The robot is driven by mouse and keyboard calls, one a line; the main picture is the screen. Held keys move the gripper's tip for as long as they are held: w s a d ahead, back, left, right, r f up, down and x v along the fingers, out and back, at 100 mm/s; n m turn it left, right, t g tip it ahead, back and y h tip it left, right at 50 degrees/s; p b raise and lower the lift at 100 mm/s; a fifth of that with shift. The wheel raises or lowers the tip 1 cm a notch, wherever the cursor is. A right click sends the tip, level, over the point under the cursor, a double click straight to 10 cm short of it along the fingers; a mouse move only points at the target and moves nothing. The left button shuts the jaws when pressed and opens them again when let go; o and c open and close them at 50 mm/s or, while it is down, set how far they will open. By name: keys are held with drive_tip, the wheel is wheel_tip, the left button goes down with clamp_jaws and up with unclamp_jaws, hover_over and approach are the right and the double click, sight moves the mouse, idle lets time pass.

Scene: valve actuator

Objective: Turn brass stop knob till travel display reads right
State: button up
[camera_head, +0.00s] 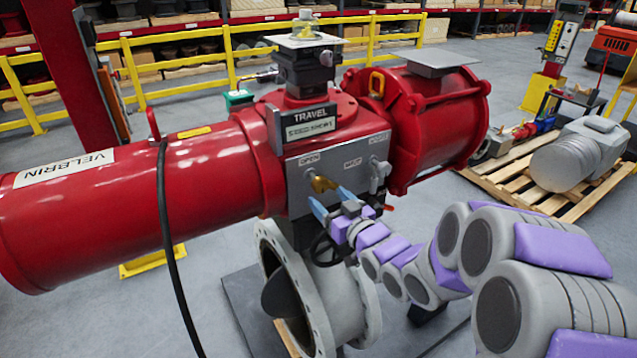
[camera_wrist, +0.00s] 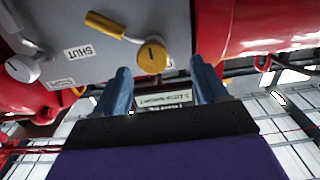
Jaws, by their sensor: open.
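The brass stop knob (camera_head: 321,184) sits low on the grey front panel (camera_head: 340,165) of the red actuator. It shows larger in the wrist view (camera_wrist: 152,57), with a yellow bar reaching up and left beside it. My gripper (camera_head: 326,195) is open, its two blue fingers just in front of the knob. In the wrist view the fingertips (camera_wrist: 163,76) lie either side of and just below the knob, with gaps visible; I see no contact. The travel display (camera_head: 311,128) is under the black TRAVEL sign on top; its reading is too small to make out.
Grey fittings (camera_head: 378,175) stick out at the panel's right, close to my gripper. A black cable (camera_head: 168,250) hangs at the left. A flanged valve body (camera_head: 300,300) stands below. A yellow railing (camera_head: 235,50) runs behind, and a loaded pallet (camera_head: 530,185) lies at right.

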sight(323, 187)
drive_tip(key=w, duration=0.4)
drive_tip(key=shift+a+r, duration=0.1)
drive_tip(key=shift+a, duration=0.2)
drive_tip(key=shift+w+a, duration=0.35)
drive_tip(key=shift+a, duration=0.65)
drive_tip(key=shift+d, duration=0.55)
drive_tip(key=c, duration=0.6)
drive_tip(key=shift+a, duration=0.1)
drive_tip(key=c, duration=0.5)
